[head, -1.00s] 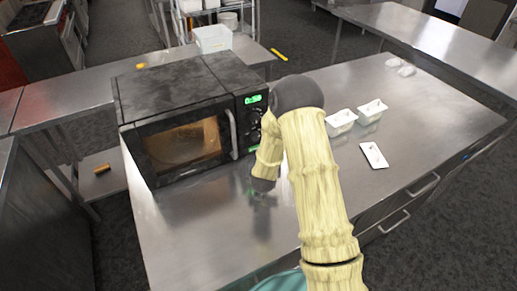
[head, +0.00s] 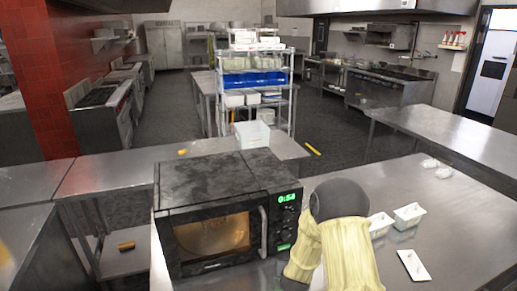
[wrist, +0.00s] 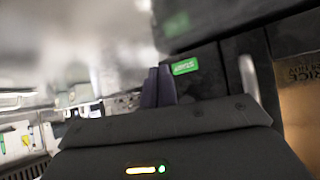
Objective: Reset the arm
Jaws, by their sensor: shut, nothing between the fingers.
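My arm, in a cream sleeve with a dark elbow, stands low at the right of the microwave in the head view. My gripper is outside the head view. In the wrist view its dark fingers (wrist: 158,88) are together with nothing between them, in front of the microwave's control panel side. The black microwave (head: 215,185) stands on the steel counter with its door shut and its window lit orange. Its green display is lit. Part of its front, with a green button and the door handle, also shows in the wrist view (wrist: 205,75).
Two white containers (head: 409,214) and a flat white lid (head: 413,265) lie on the steel counter (head: 455,220) right of my arm. A white bin (head: 252,134) stands on the table behind the microwave. A shelf rack (head: 255,78) stands farther back.

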